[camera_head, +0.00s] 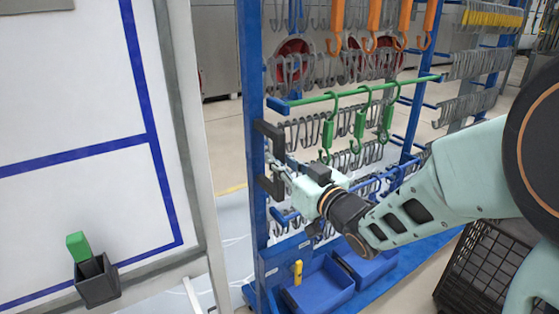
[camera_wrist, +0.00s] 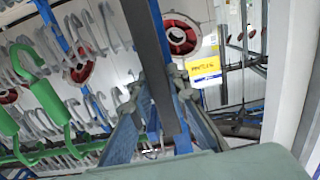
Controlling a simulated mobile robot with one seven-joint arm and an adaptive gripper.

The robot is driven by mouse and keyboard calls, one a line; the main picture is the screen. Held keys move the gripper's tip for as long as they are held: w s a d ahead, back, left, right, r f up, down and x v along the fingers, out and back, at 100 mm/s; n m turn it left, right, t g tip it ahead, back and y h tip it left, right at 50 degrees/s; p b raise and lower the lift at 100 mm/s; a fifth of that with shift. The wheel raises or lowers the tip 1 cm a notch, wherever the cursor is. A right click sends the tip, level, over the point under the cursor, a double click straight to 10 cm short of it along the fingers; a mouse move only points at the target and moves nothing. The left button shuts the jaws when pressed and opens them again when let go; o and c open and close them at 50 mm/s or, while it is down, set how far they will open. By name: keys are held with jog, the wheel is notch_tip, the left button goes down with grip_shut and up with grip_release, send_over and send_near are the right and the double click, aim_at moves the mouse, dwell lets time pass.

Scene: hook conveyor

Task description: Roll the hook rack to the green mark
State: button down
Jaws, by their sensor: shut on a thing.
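The hook rack (camera_head: 254,120) is a tall blue frame in the middle of the head view, hung with grey, green and orange hooks. A dark handle (camera_head: 268,130) is fixed to its left front post. My gripper (camera_head: 277,171) is at that handle, shut on its upright bar. In the wrist view the dark bar (camera_wrist: 150,50) runs between the fingers of my gripper (camera_wrist: 160,85). The fingers hide part of the bar. I see no green mark on the floor in either view.
A whiteboard (camera_head: 70,120) with blue lines stands close on the left. Blue bins (camera_head: 322,286) sit at the rack's base. A black crate (camera_head: 490,262) stands at the lower right. Another rack (camera_head: 470,65) with hooks is behind right. Some floor (camera_head: 222,140) shows left of the rack.

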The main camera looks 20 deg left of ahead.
jog(key=shift+w+d+r, duration=0.1)
jog(key=shift+w+d, duration=0.25)
jog(key=shift+w, duration=0.05)
jog(key=w+d, duration=0.2)
jog(key=w, duration=0.1)
jog(key=w+d+p, duration=0.1)
jog(key=w+d, duration=0.2)
jog(key=w+d+p, duration=0.1)
jog(key=w+d, duration=0.2)
jog(key=w, duration=0.1)
jog(key=shift+d+f, duration=0.2)
jog(key=shift+s, duration=0.1)
jog(key=c, duration=1.8)
grip_release()
jog(key=shift+c, duration=0.2)
jog(key=shift+d, duration=0.1)
jog(key=v, duration=1.1)
jog(key=shift+s+d, duration=0.3)
